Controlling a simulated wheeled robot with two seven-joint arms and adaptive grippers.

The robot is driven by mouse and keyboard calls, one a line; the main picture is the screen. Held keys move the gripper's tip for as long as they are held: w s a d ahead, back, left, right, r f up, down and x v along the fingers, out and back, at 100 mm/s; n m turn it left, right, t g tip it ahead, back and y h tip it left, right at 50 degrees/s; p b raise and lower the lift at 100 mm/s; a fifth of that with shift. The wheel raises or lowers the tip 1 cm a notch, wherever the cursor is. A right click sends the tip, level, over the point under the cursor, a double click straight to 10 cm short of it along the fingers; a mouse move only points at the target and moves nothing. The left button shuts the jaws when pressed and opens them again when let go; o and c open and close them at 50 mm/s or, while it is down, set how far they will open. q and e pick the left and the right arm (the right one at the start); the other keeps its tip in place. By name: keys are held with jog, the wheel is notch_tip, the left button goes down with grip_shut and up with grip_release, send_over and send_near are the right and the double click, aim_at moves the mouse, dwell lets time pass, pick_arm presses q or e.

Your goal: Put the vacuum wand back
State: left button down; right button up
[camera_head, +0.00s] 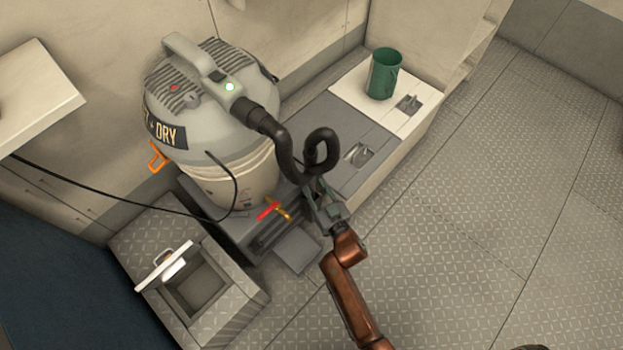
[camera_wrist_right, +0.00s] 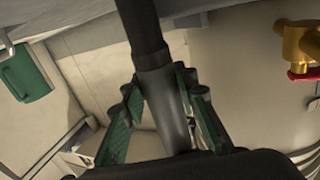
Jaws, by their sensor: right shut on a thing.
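The grey wet/dry vacuum (camera_head: 205,115) stands on a low grey platform at the back left, with a green light lit on top. Its black hose (camera_head: 283,148) runs from the lid and curls in a loop down to my right gripper (camera_head: 318,197). In the right wrist view, my right gripper (camera_wrist_right: 165,118) is shut on the grey vacuum wand (camera_wrist_right: 170,110), its green-padded fingers on either side. The black hose (camera_wrist_right: 141,28) joins the wand's upper end. The wand's far end is hidden. My left gripper is not in view.
A green cup (camera_head: 383,75) stands on the white lid at the back. A brass valve with a red handle (camera_head: 267,211) is near the vacuum's foot. An open hatch box (camera_head: 203,292) is at lower left. The floor at right (camera_head: 490,200) is clear.

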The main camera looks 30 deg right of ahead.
aim_at(314, 169)
jog(key=o, duration=0.9)
jog(key=shift+r, duration=0.1)
jog(key=o, duration=0.3)
jog(key=shift+o, duration=0.2)
notch_tip(314, 169, up, 10)
jog(key=shift+f, duration=0.1)
